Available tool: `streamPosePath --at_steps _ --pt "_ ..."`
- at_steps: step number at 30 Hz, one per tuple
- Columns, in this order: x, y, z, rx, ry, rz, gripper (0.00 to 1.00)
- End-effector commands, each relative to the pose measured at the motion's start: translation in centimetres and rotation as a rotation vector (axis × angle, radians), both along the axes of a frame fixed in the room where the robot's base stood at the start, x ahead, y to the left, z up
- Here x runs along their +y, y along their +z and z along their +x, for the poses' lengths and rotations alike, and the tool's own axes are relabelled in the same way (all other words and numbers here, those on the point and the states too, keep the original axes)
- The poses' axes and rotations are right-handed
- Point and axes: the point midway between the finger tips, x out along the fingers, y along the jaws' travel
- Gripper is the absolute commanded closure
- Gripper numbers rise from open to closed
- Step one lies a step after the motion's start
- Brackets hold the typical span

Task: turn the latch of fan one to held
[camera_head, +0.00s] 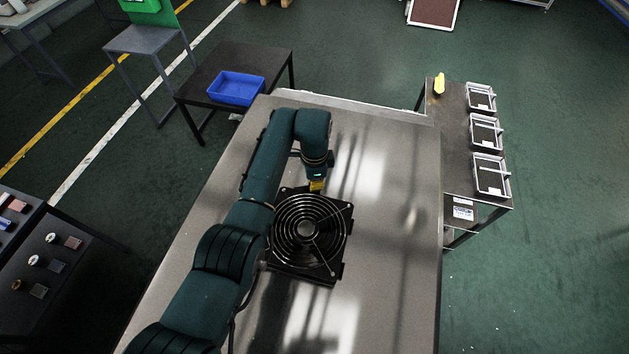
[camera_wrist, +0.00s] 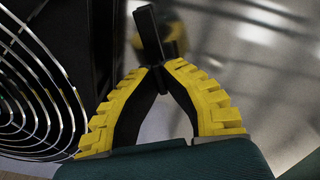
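A black fan (camera_head: 309,236) with a round ring guard lies on the metal table, and its guard rings (camera_wrist: 30,90) show at the left of the wrist view. My gripper (camera_head: 317,186) is at the fan's far edge. In the wrist view, the yellow fingertips of my gripper (camera_wrist: 157,68) come together at the base of a dark narrow bar, which looks like the latch (camera_wrist: 149,33). The bar stands out beyond the tips, beside the fan's frame. The fingers look shut on it. No mark telling the latch's setting can be read. The latch is too small to make out in the head view.
The metal table (camera_head: 390,220) is clear right of the fan. A blue bin (camera_head: 236,88) stands on a dark side table at the back left. A side rack (camera_head: 449,140) at the right carries several framed trays and a yellow item (camera_head: 439,83).

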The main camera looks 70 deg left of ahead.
Motion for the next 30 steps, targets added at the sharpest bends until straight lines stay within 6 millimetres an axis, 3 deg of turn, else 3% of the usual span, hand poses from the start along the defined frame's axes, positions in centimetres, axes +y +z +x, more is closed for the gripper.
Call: streamPosePath --at_steps 30 --pt "-0.08 -0.27 -0.09 0.003 0.932 -0.001 1.0"
